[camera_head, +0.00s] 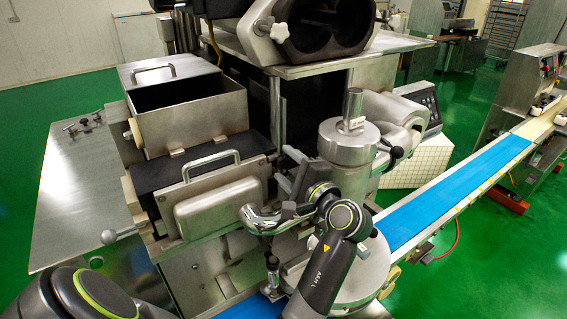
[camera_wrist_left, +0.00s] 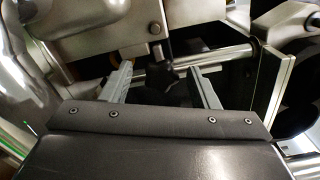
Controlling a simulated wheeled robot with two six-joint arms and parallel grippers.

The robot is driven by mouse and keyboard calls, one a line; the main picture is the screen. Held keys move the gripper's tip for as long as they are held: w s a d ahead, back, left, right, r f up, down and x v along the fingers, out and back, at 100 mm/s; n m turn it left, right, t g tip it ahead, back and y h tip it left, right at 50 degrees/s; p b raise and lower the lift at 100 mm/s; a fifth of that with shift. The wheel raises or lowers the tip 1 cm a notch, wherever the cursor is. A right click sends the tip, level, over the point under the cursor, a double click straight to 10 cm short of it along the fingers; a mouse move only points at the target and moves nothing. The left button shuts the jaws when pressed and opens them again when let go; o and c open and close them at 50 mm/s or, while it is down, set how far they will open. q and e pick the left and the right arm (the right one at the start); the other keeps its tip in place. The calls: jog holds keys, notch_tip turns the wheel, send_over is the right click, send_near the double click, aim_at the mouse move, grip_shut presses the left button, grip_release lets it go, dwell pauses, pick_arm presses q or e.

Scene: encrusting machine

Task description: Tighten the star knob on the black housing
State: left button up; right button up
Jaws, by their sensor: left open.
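A dark star knob (camera_wrist_left: 164,70) shows in the left wrist view, below a horizontal metal shaft. It lies between the two grey fingers of my left gripper (camera_wrist_left: 163,86), which are spread apart with a gap on each side of it. The fingers do not visibly touch the knob. A black surface lies behind and below it; I cannot tell its full shape. A pale star-shaped knob (camera_head: 267,27) sits beside a black twin-bore housing (camera_head: 325,28) at the top.
A silver hopper box (camera_head: 190,117) and a lidded cover with a bar handle (camera_head: 215,205) stand left of my arm. A metal cylinder (camera_head: 348,143) stands close behind it. A blue conveyor belt (camera_head: 460,190) runs to the right. A metal table (camera_head: 82,190) at left has free room.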

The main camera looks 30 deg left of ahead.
pick_arm(q)
jog(key=shift+d+r, duration=0.1)
jog(key=shift+d, duration=0.1)
jog(key=shift+c, duration=0.3)
jog(key=c, duration=0.9)
jog(key=shift+r+m+p, duration=0.15)
jog(key=shift+m+p, duration=0.15)
jog(key=shift+p, duration=0.35)
jog(key=shift+m+p, duration=0.3)
jog(key=o, duration=1)
jog(key=shift+a, duration=0.1)
jog(key=shift+c, duration=0.2)
